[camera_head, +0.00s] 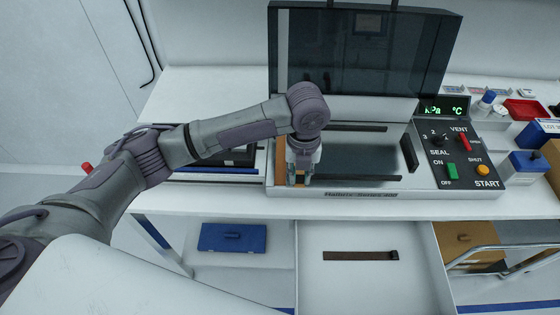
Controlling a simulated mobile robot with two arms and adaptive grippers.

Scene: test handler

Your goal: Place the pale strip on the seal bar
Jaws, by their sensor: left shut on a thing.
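My left gripper (299,178) points down at the left end of the open sealing machine's chamber. It is shut on what appears to be the pale strip (280,158), a narrow tan band running front to back along the chamber's left side. The gripper and wrist hide part of it. I cannot tell whether the strip touches the seal bar beneath it, which is hidden on that side. A dark bar (409,153) stands at the chamber's right side. My right gripper is out of view.
The machine's dark clear lid (362,50) stands raised behind the chamber. The control panel (462,150) is at right. Below, an open drawer (330,285) holds a brown strip (360,255). A blue flat case (232,237) lies at lower left. Red tray (526,109) and blue box (527,164) stand at right.

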